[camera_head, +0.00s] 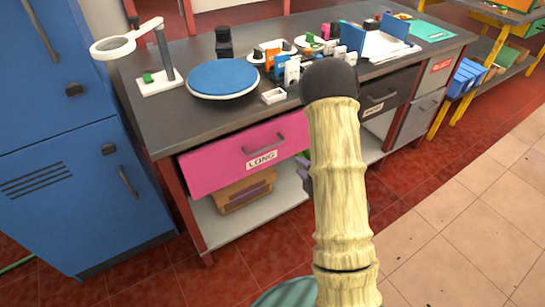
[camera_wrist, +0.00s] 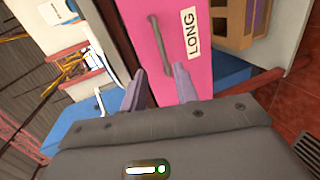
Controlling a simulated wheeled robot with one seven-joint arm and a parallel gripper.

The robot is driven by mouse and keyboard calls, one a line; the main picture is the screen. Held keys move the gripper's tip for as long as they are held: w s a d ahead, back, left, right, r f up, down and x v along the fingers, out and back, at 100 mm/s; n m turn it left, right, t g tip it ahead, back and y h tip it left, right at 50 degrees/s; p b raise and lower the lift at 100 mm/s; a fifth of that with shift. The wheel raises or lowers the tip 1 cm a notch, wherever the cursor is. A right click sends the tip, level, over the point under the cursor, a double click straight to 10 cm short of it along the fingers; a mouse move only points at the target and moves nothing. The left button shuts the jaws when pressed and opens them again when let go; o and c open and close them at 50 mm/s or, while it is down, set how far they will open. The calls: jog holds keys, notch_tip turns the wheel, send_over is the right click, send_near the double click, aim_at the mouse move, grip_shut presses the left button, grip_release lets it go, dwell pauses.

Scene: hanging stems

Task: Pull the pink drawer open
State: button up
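The pink drawer (camera_head: 215,168) with a white LONG label and a dark bar handle (camera_head: 264,145) is under the left part of the grey workbench. Its front looks about in line with the bench frame. In the wrist view the pink front (camera_wrist: 133,22) fills the middle, with the handle (camera_wrist: 160,45) standing off it. My gripper (camera_wrist: 160,72) is open, its two purple fingers apart and pointing at the drawer front. In the head view my pale arm hides most of the gripper.
The workbench top (camera_head: 165,115) carries a blue turntable (camera_head: 222,77), a ring magnifier stand (camera_head: 158,80) and several small items. A blue cabinet (camera_head: 60,170) stands left. A wooden crate (camera_head: 245,190) sits on the shelf below the drawer. A dark drawer (camera_head: 390,92) is to the right. Tiled floor lies open at right.

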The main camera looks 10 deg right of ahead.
aim_at(273, 144)
jog(key=shift+s+f+n+y, duration=0.25)
jog(key=shift+f+n+y, duration=0.05)
jog(key=shift+f+n, duration=0.1)
jog(key=shift+a, duration=0.1)
jog(key=x, duration=1.7)
jog(key=shift+w+r+b, duration=0.3)
jog(key=shift+w+b, duration=0.05)
jog(key=shift+c, duration=0.2)
grip_shut()
